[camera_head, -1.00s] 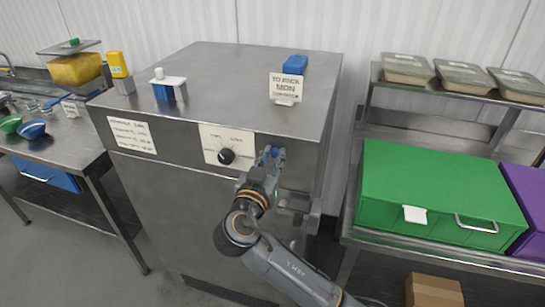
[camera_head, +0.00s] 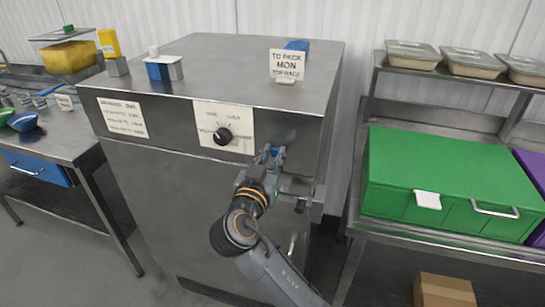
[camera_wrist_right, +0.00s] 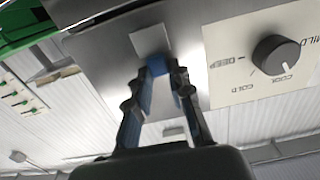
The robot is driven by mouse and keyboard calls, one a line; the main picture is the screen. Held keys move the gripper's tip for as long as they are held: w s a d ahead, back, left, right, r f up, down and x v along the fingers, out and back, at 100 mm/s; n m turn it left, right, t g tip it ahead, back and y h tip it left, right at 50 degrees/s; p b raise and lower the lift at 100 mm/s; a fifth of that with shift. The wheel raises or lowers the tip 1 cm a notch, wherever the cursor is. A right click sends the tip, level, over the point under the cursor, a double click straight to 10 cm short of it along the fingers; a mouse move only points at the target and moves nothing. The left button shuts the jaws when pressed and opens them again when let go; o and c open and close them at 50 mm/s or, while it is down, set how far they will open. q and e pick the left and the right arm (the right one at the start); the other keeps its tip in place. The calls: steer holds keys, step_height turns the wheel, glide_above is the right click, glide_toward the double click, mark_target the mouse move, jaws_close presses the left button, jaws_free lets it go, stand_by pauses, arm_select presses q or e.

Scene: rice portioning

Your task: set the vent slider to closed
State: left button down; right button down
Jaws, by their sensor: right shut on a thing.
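The steel cabinet (camera_head: 165,185) carries a dial plate with a black knob (camera_head: 222,136), also in the right wrist view (camera_wrist_right: 276,55). My right gripper (camera_head: 270,152) is at the cabinet front, right of and slightly below the dial plate. In the right wrist view its fingers (camera_wrist_right: 157,72) close together at a small light grey tab (camera_wrist_right: 150,41) against the steel. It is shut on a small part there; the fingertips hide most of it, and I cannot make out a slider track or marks. My left gripper is out of view.
A steel latch (camera_head: 300,188) sits just below and right of my right gripper. A green crate (camera_head: 440,180) stands on the rack to the right. A sign (camera_head: 286,65) and a blue block (camera_head: 297,44) are on the cabinet top. The floor at lower left is clear.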

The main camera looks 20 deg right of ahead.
steer(key=c, duration=1.2)
jaws_free()
steer(key=shift+f, duration=0.25)
steer(key=v, duration=0.7)
steer(key=shift+s+a, duration=0.15)
steer(key=shift+s, duration=0.05)
